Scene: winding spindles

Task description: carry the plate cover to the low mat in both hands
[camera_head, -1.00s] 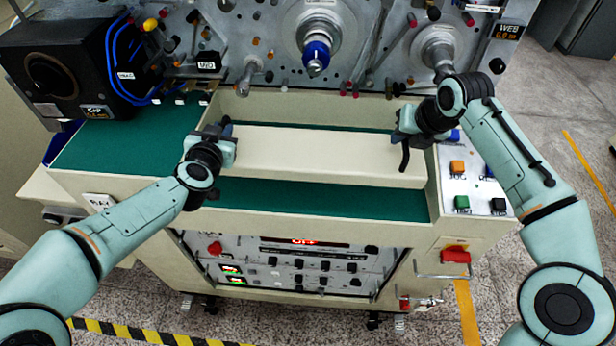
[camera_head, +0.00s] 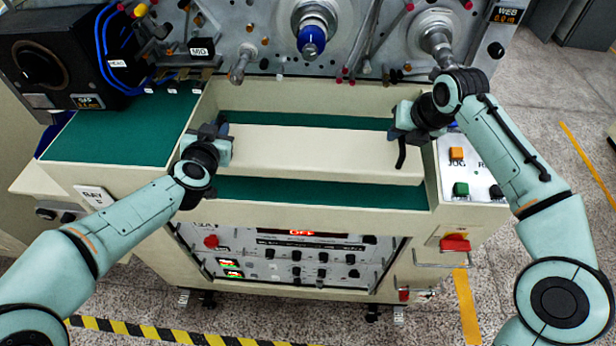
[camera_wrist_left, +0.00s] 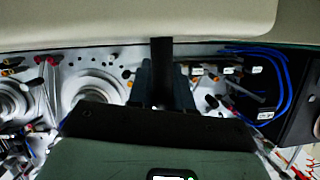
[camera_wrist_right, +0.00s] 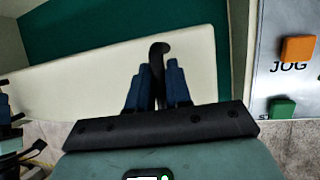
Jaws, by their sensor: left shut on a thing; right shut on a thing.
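The plate cover (camera_head: 310,152) is a long cream box-like panel in the head view, held level above the low mat (camera_head: 320,193), a green strip in the recess of the machine. Green shows behind and in front of the cover. I cannot tell whether the cover touches the mat. My left gripper (camera_head: 222,137) is shut on the cover's left end. My right gripper (camera_head: 398,137) is shut on its right end, where a dark curved handle shows. In the right wrist view the fingers (camera_wrist_right: 158,85) close on that dark handle. The left fingers (camera_wrist_left: 162,85) also close on a dark bar.
The recess is framed by cream walls (camera_head: 205,105). A higher green mat (camera_head: 120,135) lies to the left, under a black box (camera_head: 60,65). A button panel (camera_head: 468,170) sits at the right. Spindles (camera_head: 312,38) stick out of the panel behind.

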